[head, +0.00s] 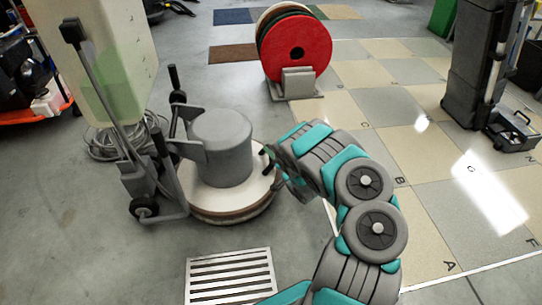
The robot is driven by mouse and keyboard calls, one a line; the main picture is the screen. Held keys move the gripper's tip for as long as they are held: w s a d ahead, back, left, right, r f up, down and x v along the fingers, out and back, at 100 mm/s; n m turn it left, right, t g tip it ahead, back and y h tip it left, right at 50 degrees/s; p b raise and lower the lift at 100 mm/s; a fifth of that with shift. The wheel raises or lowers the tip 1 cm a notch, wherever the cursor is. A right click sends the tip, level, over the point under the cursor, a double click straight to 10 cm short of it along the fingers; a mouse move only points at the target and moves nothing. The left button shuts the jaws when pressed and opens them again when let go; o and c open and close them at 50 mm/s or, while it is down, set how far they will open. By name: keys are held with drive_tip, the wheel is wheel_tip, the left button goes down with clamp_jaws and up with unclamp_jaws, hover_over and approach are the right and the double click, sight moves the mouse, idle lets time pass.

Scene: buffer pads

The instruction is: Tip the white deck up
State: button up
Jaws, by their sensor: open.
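The white deck (207,200) is the round base of a grey floor machine and sits level, low over the floor, left of centre. A brown layer (232,216) shows under its rim. A grey motor housing (222,147) stands on top of the deck. My gripper (267,170) is at the deck's right edge, with its dark fingers open and close to the rim. I cannot tell whether they touch it. The arm's wrist hides part of the space right of the deck.
The machine's wheeled handle frame (150,170) stands left of the deck, near coiled cable (100,143). A floor grate (230,277) lies in front. A rack of round pads (297,50) stands behind. Tiled floor at right is mostly clear, with a dark toolbox (513,130) farther back.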

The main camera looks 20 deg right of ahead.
drive_tip(key=shift+w, duration=0.1)
clamp_jaws()
idle(0.5)
idle(1.0)
